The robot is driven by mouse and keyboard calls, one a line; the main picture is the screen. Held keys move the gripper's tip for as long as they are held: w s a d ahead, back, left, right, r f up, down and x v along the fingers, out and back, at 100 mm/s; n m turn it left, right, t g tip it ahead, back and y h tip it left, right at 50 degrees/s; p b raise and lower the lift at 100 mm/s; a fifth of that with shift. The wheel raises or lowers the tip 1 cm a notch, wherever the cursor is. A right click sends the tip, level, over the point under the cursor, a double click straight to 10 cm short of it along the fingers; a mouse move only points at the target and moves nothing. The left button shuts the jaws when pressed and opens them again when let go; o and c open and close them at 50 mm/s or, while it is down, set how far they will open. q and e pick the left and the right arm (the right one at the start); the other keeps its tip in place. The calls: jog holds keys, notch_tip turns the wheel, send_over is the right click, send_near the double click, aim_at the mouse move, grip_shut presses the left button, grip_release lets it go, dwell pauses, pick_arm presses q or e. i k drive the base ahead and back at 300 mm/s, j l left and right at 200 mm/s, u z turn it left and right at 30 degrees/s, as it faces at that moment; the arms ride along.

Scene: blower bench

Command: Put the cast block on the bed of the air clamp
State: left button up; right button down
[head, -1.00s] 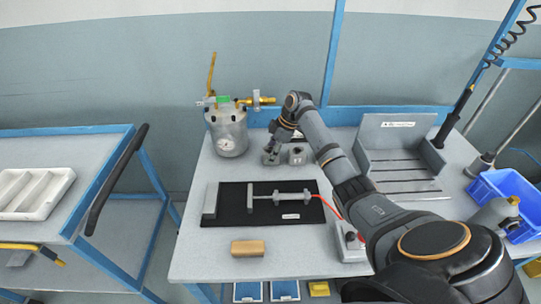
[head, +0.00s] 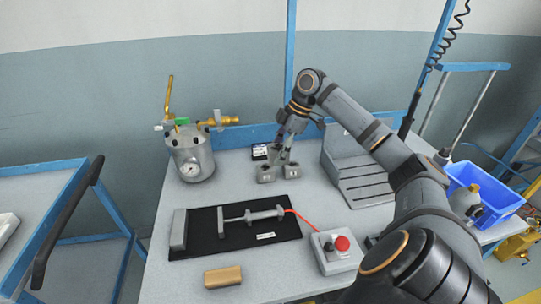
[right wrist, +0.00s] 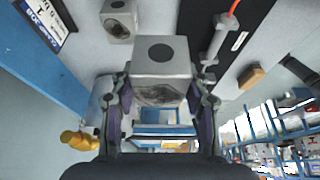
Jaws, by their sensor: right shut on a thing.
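The cast block (head: 265,175) is a small grey block with a round dark mark on its top. My right gripper (head: 275,163) points down with its fingers on it; the right wrist view shows the block (right wrist: 161,58) between both fingertips (right wrist: 160,88). I cannot tell whether it is clear of the table. The air clamp has a black bed (head: 205,238), a grey end jaw (head: 178,230) at left and a cylinder with rod (head: 262,215), in front of the blocks. The bed is free of any block. My left gripper is out of view.
A pressure pot (head: 191,160) stands at left, a slotted fixture (head: 360,175) at right. A red-button box (head: 336,250) and a tan block (head: 222,277) lie in front.

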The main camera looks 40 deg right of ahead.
aim_at(204, 228)
jog(key=i+j+z, duration=0.2)
jog(key=j, duration=0.2)
jog(key=i+j+z, duration=0.2)
jog(key=j, duration=0.2)
jog(key=j+z, duration=0.2)
jog(key=j, duration=0.25)
